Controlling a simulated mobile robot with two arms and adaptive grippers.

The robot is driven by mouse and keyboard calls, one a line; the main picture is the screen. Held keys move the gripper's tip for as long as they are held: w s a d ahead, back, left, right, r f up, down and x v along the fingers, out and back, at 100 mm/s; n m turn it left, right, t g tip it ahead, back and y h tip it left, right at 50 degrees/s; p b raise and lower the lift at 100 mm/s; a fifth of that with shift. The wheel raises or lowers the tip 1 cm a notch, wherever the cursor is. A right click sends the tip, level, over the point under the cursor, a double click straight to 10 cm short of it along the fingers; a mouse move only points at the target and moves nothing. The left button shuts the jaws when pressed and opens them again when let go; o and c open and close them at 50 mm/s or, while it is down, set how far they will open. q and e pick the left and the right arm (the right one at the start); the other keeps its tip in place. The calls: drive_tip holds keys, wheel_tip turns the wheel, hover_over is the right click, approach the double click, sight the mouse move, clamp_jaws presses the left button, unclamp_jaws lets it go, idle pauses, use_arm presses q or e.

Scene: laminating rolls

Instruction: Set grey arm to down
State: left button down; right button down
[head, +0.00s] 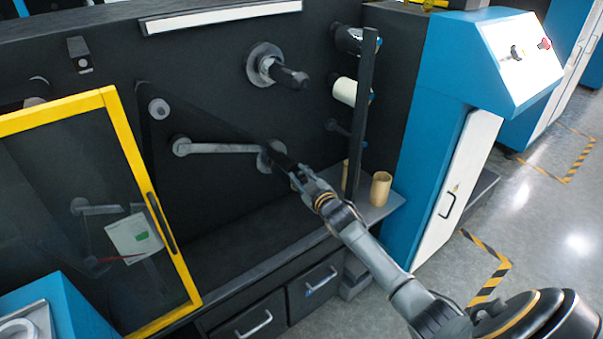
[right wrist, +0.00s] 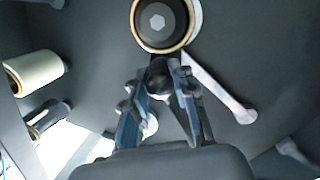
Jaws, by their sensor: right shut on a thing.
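The grey arm (head: 222,148) lies almost level across the dark machine panel in the head view. Its left end is a round pivot-like boss, and its right end meets a round grey hub beside my right gripper (head: 287,170). In the right wrist view a grey arm (right wrist: 222,90) slants down to the right from behind a round dark spindle end (right wrist: 158,22) with a pale ring. My right gripper (right wrist: 162,78) is shut on a small dark knob (right wrist: 159,74); the fingers partly hide it, and I cannot tell how it joins the arm. My left gripper is not in view.
A dark spindle (head: 288,77) sticks out above. A white roll (head: 345,91) and a dark upright post (head: 361,115) stand to the right. A tan core (head: 381,188) stands on the ledge. A yellow-framed door (head: 120,140) is at the left, and a blue cabinet (head: 425,130) is at the right.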

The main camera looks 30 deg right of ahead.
drive_tip(key=c, duration=1.1)
unclamp_jaws()
drive_tip(key=shift+o, duration=0.2)
drive_tip(key=shift+s, duration=0.1)
drive_tip(key=s+a+r, duration=0.1)
drive_tip(key=s, duration=1)
drive_tip(key=shift+s+a, duration=0.15)
drive_tip(key=shift+s, duration=0.2)
